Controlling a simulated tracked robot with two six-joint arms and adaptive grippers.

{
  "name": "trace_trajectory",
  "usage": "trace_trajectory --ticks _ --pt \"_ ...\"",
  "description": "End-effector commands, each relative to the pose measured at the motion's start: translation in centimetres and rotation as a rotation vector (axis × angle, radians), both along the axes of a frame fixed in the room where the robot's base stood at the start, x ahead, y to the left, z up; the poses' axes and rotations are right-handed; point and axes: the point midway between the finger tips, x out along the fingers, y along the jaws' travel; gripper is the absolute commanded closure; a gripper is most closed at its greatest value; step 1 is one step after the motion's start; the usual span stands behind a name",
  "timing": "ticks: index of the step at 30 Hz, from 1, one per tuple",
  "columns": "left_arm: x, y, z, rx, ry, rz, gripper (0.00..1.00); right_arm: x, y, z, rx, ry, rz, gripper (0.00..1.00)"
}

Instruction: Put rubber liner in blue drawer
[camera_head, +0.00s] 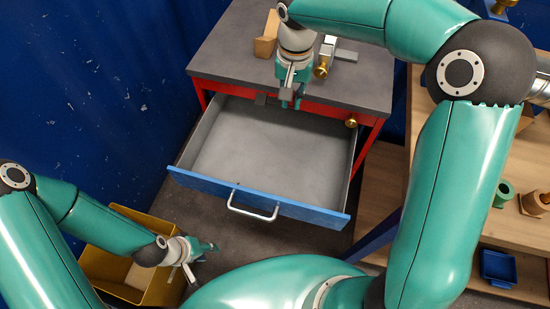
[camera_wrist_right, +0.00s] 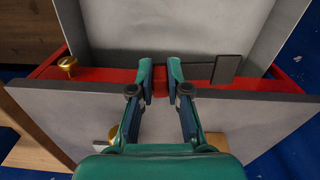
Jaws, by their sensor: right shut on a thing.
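The blue drawer (camera_head: 260,195) is pulled out below the grey workbench, and its grey floor looks bare. My right gripper (camera_head: 288,99) is over the bench's front edge at the drawer's back. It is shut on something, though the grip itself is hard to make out. A dark grey flat piece, probably the rubber liner (camera_wrist_right: 228,68), sticks out beside its fingers (camera_wrist_right: 160,72) in the right wrist view. This dark piece also shows left of the gripper in the head view (camera_head: 260,99). My left gripper (camera_head: 203,256) is open and empty near the yellow bin.
The yellow bin (camera_head: 120,285) stands at lower left. A wooden block (camera_head: 266,40), a grey bar (camera_head: 345,55) and a brass piece (camera_head: 321,70) are on the bench. A wooden shelf at right holds a green roll (camera_head: 503,195) and a blue tray (camera_head: 497,268).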

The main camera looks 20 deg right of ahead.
Motion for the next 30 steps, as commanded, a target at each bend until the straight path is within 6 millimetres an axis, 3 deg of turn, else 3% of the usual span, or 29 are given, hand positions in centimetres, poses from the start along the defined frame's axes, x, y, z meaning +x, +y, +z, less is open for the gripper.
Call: trace_trajectory --ticks 1,8,11,21,25,30 --pt "0.0 0.0 -1.7 0.000 0.000 0.000 0.60 -0.3 0.1 -0.9 0.001 -0.004 -0.035 1.00" --pt "0.0 0.0 -2.7 0.000 -0.001 0.000 0.60 -1.0 0.4 -1.6 0.001 0.002 -0.118 1.00" --pt "0.0 0.0 -2.8 0.000 -0.001 0.000 0.60 -1.1 0.3 -3.3 -0.001 0.005 -0.120 1.00" --pt "0.0 0.0 -3.0 0.000 -0.001 0.000 0.60 -1.1 0.3 -12.3 0.000 0.007 -0.116 1.00" --pt "0.0 0.0 -3.0 0.000 -0.001 0.000 0.60 -1.1 0.3 -14.7 0.001 0.004 -0.117 1.00" --pt "0.0 0.0 -3.0 0.000 -0.001 0.000 0.60 -1.0 0.3 -16.1 0.001 0.001 -0.118 1.00"
